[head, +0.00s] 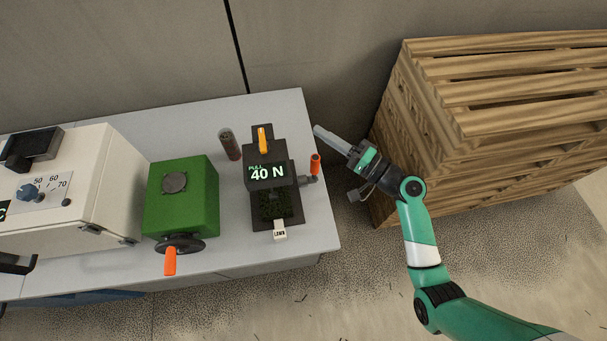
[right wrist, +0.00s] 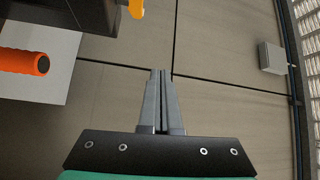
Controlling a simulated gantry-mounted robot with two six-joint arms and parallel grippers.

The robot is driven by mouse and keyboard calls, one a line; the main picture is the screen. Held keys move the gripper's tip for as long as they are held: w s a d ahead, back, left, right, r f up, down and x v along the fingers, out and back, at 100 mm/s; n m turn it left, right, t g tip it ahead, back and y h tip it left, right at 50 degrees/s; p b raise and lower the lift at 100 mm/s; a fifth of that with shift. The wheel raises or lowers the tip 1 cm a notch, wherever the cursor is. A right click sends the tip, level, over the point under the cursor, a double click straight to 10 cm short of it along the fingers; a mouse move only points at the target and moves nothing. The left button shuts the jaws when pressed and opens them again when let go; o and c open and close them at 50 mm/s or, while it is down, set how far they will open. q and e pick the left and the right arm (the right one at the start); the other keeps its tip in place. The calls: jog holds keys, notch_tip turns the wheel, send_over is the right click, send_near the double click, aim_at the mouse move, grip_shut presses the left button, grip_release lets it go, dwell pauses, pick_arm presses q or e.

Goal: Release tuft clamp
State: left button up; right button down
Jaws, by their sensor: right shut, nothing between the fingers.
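The tuft clamp tester (head: 268,190) is a dark machine near the right end of the grey table, with a display reading "PULL 40 N". An orange lever (head: 262,140) stands on its top. An orange-handled crank (head: 315,163) sticks out on its right side; an orange handle (right wrist: 24,62) also shows at the left of the right wrist view. A dark green turf piece (head: 276,206) sits at the machine's front. My right gripper (head: 318,130) is shut and empty, just right of the table edge and apart from the crank. My left gripper is out of view.
A green box (head: 182,195) with an orange-handled wheel and a white machine (head: 75,190) with a dial stand to the left. A dark cylinder (head: 230,145) stands behind the tester. Stacked wooden pallets (head: 500,90) are close to my right arm. The wall is behind the table (head: 270,105).

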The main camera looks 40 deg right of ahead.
aim_at(313, 170)
jog(key=s+d+f+m+h+b, duration=0.2)
jog(key=s+d+f+b, duration=0.1)
jog(key=f, duration=0.6)
jog(key=s+d+f+m+h+b, duration=0.2)
jog(key=d+f+b, duration=0.1)
jog(key=f, duration=0.6)
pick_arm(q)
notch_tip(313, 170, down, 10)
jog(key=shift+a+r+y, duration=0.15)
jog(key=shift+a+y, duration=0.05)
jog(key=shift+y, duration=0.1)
pick_arm(e)
jog(key=w+a, duration=0.3)
jog(key=w, duration=0.4)
jog(key=shift+a+r+g, duration=0.15)
jog(key=shift+r+g, duration=0.15)
